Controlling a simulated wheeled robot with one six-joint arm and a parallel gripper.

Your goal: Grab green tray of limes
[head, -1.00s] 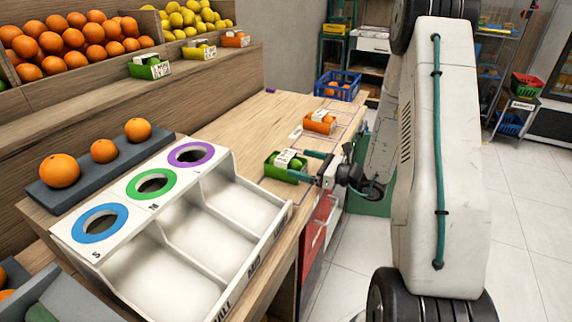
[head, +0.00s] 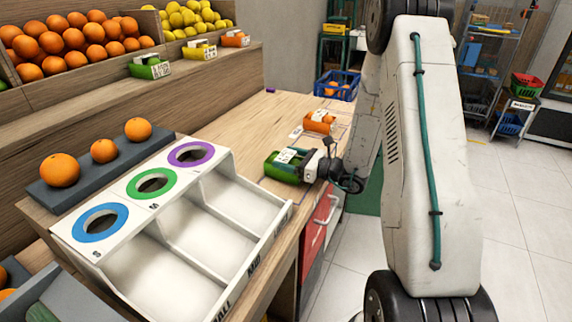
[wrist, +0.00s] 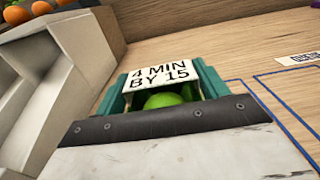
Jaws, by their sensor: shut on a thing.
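The green tray of limes (head: 270,168) sits on the wooden counter, right of the white sorting bins. A white label reading "4 MIN BY 15" (wrist: 160,73) spans its top in the wrist view, with a green lime (wrist: 163,100) below it. My gripper (head: 287,163) reaches in from the right, with its teal fingers along both sides of the tray. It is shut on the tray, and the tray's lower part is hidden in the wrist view.
An orange tray (head: 320,122) stands behind on the counter, with a blue crate (head: 336,85) farther back. The white sorter (head: 205,240) with ringed holes is close on the left. Bare counter (head: 240,117) lies behind the green tray.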

